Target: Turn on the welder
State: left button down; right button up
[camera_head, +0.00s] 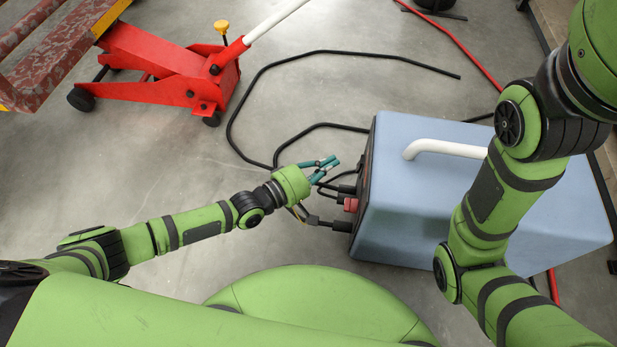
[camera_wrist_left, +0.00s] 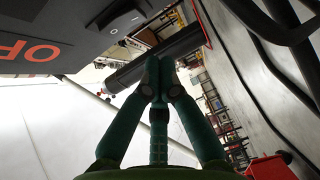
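The welder (camera_head: 400,220) is a light blue box with a white handle on top, standing on the floor right of centre in the head view. Its front faces left, with a red part (camera_head: 351,204) and black cable plugs on it. My left gripper (camera_head: 326,170) is just left of this front, with teal fingers. In the left wrist view its fingertips (camera_wrist_left: 160,68) come together with nothing seen between them. The welder's dark panel (camera_wrist_left: 60,45) fills the upper left there, with red letters and a switch (camera_wrist_left: 122,18) with white marks. My right gripper is out of view.
Black cables (camera_head: 300,134) loop on the floor behind my left gripper. A dark cylindrical part (camera_wrist_left: 160,55) lies behind the fingertips in the wrist view. A red floor jack (camera_head: 160,70) stands upper left. My right arm passes over the welder.

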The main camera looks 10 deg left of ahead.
pick_arm(q)
jog(key=shift+s+d+f, duration=0.1)
jog(key=shift+d+f, duration=0.05)
jog(key=shift+d, duration=0.7)
jog(key=shift+s+d+f, duration=0.1)
jog(key=shift+d, duration=0.75)
jog(key=shift+b, duration=0.3)
jog(key=shift+d+f, duration=0.2)
jog(key=shift+d, duration=0.2)
jog(key=v, duration=0.7)
jog(key=shift+s+a, duration=0.2)
